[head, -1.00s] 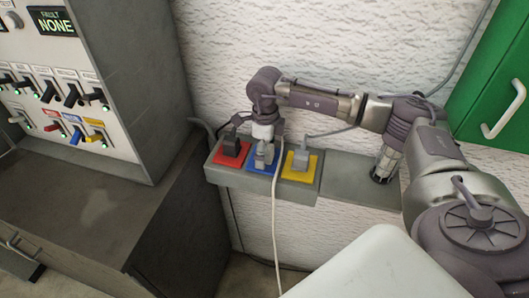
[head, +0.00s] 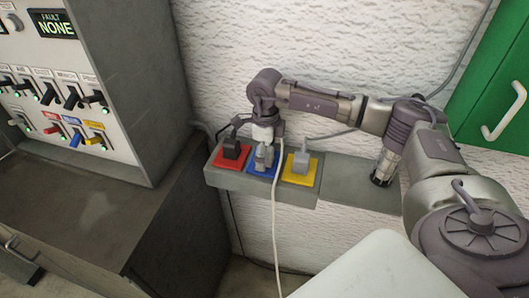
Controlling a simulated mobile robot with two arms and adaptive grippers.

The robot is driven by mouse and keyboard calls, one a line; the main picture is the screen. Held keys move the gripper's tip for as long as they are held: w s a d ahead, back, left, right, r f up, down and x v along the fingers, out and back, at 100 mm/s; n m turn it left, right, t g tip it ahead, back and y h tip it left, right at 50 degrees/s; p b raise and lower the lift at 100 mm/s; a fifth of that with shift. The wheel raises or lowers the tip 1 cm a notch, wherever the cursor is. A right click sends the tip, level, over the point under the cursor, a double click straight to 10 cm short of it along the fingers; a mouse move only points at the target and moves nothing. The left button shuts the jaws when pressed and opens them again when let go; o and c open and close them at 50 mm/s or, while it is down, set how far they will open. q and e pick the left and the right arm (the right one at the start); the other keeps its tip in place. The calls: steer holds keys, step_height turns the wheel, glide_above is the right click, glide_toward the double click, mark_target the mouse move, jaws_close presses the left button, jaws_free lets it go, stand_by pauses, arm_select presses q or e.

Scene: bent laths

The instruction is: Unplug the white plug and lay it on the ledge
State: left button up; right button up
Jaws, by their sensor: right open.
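My right gripper (head: 264,158) is open and points down at the blue socket plate (head: 254,172). Its fingers are around or right in front of the plug there, and I cannot tell if they touch it. The plug body is mostly hidden by the gripper. A white cord (head: 275,215) comes out beside the gripper and hangs down in front of the socket box (head: 235,183). My left gripper is not in view.
A black plug (head: 232,147) sits on the red plate left of my gripper, and a grey plug (head: 301,160) on the yellow plate to the right. A switch panel (head: 60,95) stands at the left. A green cabinet (head: 500,85) hangs at the upper right.

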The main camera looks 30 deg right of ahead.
stand_by(0.4)
steer(key=shift+s, duration=0.1)
steer(key=c, duration=1.8)
steer(key=shift+r, duration=0.2)
steer(key=shift+r, duration=0.35)
steer(key=shift+r+p, duration=1.65)
steer(key=shift+r, duration=0.8)
